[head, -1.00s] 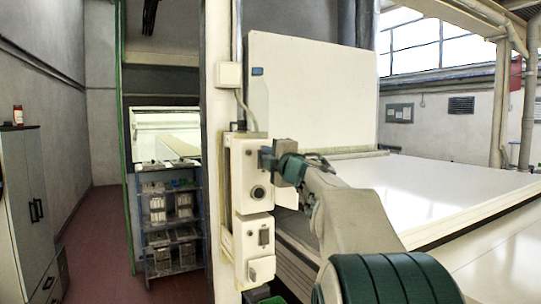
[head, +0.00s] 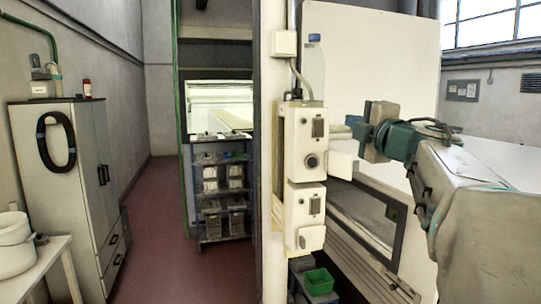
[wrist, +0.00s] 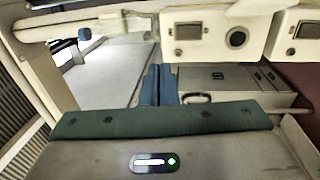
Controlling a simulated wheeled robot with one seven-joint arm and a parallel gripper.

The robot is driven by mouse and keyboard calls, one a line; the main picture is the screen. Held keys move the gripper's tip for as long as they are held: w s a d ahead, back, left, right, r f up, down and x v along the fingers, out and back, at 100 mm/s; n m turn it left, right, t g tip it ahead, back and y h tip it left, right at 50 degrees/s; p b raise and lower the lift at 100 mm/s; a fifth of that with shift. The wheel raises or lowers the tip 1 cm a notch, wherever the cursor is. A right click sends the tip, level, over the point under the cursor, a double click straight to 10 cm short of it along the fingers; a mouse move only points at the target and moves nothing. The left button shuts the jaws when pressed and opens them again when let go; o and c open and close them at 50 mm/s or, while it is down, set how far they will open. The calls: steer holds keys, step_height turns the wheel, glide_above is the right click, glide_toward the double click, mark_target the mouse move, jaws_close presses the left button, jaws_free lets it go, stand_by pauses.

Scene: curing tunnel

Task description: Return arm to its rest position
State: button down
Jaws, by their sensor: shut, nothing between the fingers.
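My gripper (head: 358,125) is at the end of my raised arm, right of centre in the head view. It is shut and holds nothing. The lower control box (head: 291,221) hangs below on the same post.
A pale post (head: 271,60) and a tall white panel (head: 375,60) stand close to the arm. A grey cabinet (head: 80,150), a white bucket (head: 14,245) and a blue-framed shelf rack (head: 222,190) are at left. The red floor aisle (head: 160,215) is clear.

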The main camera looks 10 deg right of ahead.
steer(key=s+a+f+m+g+h, duration=0.3)
steer(key=f+m+g, duration=0.1)
steer(key=f+m, duration=0.5)
steer(key=s+a+f+m+g+h, duration=0.25)
steer(key=f+m, duration=0.45)
steer(key=f, duration=0.5)
steer(key=s+a+f+m+g+y, duration=0.1)
steer(key=s+a+f+g+y, duration=0.1)
steer(key=s+a+f+g, duration=0.2)
steer(key=s+a+f+m+g+y, duration=0.1)
steer(key=s+a+f+g+y, duration=0.2)
steer(key=s+a+f+g, duration=0.2)
steer(key=s+a+f, duration=0.3)
steer(key=s+f, duration=0.4)
steer(key=f, duration=0.2)
steer(key=shift+s+a+f, duration=0.3)
steer(key=shift+s+a, duration=0.1)
